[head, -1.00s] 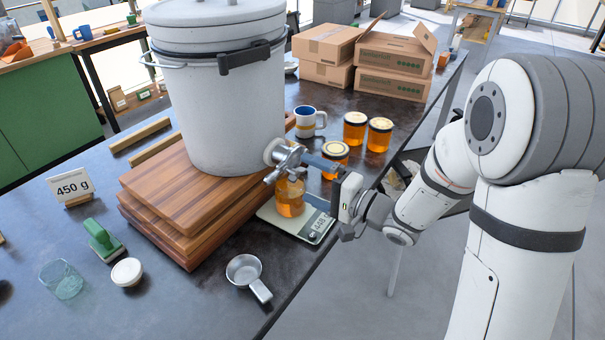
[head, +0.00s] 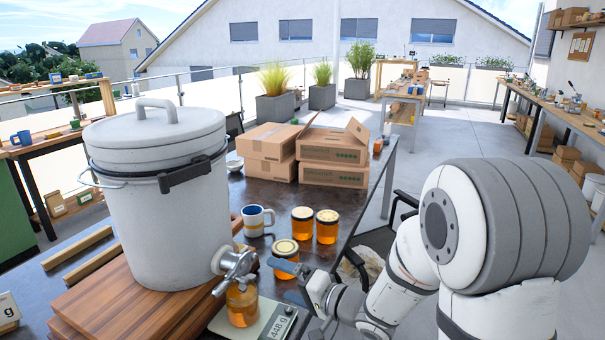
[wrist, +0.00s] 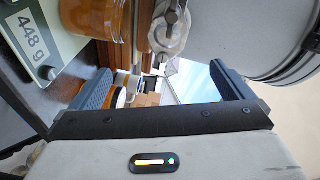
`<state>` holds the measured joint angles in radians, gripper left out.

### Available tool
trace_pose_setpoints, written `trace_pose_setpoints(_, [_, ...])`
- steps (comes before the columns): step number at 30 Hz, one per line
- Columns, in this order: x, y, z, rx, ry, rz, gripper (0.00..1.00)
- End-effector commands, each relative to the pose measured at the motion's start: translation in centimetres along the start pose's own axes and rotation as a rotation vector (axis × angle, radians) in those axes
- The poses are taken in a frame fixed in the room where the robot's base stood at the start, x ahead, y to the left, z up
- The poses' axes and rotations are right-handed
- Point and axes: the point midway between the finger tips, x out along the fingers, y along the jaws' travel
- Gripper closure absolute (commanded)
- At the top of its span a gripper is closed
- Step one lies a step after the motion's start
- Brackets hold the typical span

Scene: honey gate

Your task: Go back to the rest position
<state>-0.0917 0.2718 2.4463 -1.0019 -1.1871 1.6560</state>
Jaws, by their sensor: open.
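My gripper (head: 287,270) is open and empty, just right of the metal honey tap (head: 236,266) at the foot of the white bucket (head: 165,205). In the wrist view, nothing is between the spread fingers of my gripper (wrist: 163,82); the tap (wrist: 168,32) lies beyond them. My arm is bent, reaching in over the table edge from the right. An open-topped glass jar of amber honey (head: 242,304) stands under the tap on the scale (head: 277,318). The scale display reads 448 g. Whether honey flows from the tap is not clear.
Lidded honey jars (head: 327,226) and a striped mug (head: 256,220) stand behind the gripper. Cardboard boxes (head: 334,155) are at the table's back. The bucket rests on wooden boards (head: 130,305). The floor (head: 460,140) beyond the table's right edge is open.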

Motion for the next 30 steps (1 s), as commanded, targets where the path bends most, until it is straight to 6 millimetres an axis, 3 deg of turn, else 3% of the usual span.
trace_pose_setpoints(3, [-2.1, -0.5, -4.1, -0.198, 0.150, 0.197, 0.00])
trace_pose_setpoints(6, [-4.8, -0.3, -6.9, -0.331, 0.243, 0.392, 0.00])
trace_pose_setpoints(10, [-9.4, -0.4, -9.3, -0.448, 0.302, 0.654, 0.00])
trace_pose_setpoints(14, [-14.5, -0.7, -9.7, -0.501, 0.284, 0.901, 0.00])
trace_pose_setpoints(17, [-18.3, -1.3, -8.7, -0.506, 0.216, 1.065, 0.00])
trace_pose_setpoints(21, [-23.1, -2.5, -5.4, -0.473, 0.047, 1.229, 0.00])
trace_pose_setpoints(25, [-26.0, -4.0, -1.4, -0.433, -0.144, 1.289, 0.00])
trace_pose_setpoints(30, [-28.0, -5.6, 2.6, -0.398, -0.333, 1.281, 0.00])
